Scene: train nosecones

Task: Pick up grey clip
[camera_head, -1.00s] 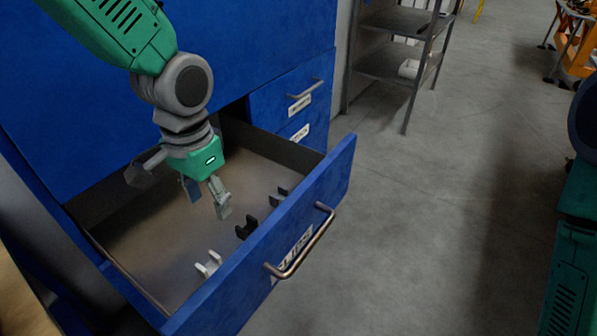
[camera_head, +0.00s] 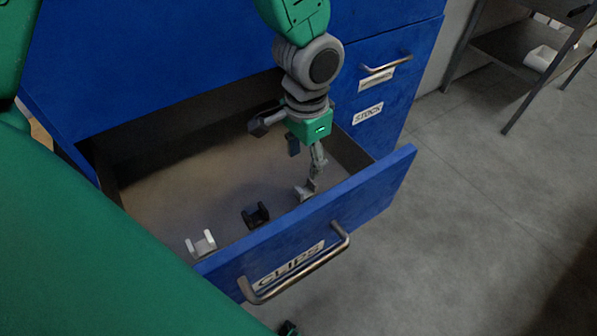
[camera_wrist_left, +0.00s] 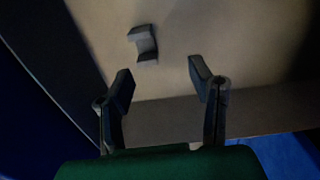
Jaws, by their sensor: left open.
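The grey clip (camera_head: 303,191) lies on the floor of the open drawer, near its front wall, right of the black clip (camera_head: 256,216) and the white clip (camera_head: 202,244). My left gripper (camera_head: 305,158) is over the drawer, pointing down, with its fingers close to the grey clip and partly overlapping it in the head view. In the left wrist view the gripper (camera_wrist_left: 163,80) is open and empty. A grey clip (camera_wrist_left: 144,43) lies beyond its fingertips, slightly left of the middle between them.
The blue drawer front (camera_head: 365,197) has a bar handle (camera_head: 300,272) and a CLIPS label. A STOCK drawer (camera_head: 390,105) is closed at the right. A metal shelf (camera_head: 515,45) stands at the back right. The drawer floor left of the clips is clear.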

